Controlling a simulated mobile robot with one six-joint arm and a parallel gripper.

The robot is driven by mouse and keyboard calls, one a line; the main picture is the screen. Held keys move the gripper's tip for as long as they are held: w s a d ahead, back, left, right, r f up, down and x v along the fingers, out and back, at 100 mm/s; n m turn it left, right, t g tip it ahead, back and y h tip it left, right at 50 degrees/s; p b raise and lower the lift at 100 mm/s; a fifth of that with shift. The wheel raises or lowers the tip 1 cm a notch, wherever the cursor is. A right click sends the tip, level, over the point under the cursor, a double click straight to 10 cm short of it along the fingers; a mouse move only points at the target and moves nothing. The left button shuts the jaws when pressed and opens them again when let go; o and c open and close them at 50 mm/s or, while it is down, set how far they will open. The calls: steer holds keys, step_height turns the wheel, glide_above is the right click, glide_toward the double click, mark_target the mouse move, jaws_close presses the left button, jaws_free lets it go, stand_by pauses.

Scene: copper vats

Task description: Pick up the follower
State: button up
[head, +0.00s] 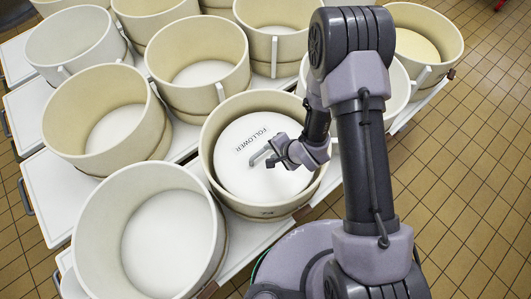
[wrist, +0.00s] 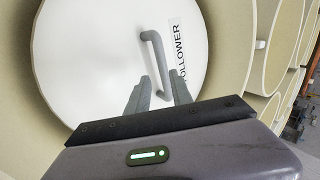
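The follower (head: 233,172) is a white round disc lettered "FOLLOWER", lying inside a cream round tub in the middle of the head view. It also fills much of the wrist view (wrist: 85,60). A grey bar handle (wrist: 151,50) stands on it beside the lettering. My gripper (head: 273,153) is over the disc at the handle. In the wrist view its two fingers (wrist: 158,78) are apart, one on each side of the handle's near end. I see a gap between the fingers and the handle; whether they are low enough to enclose it is unclear.
The follower's tub (head: 207,142) has a raised rim around my gripper. Several similar tubs crowd around it, such as one at the front left (head: 88,215). They stand on white boards (head: 50,190). Tiled floor (head: 470,190) is open on the right.

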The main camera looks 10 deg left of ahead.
steer(key=b+x, duration=0.1)
steer(key=x, duration=0.2)
steer(key=b+x, duration=0.1)
steer(key=x, duration=0.3)
steer(key=shift+w+a, duration=0.1)
steer(key=shift+w, duration=0.2)
steer(key=shift+r, duration=0.1)
jaws_close()
stand_by(0.8)
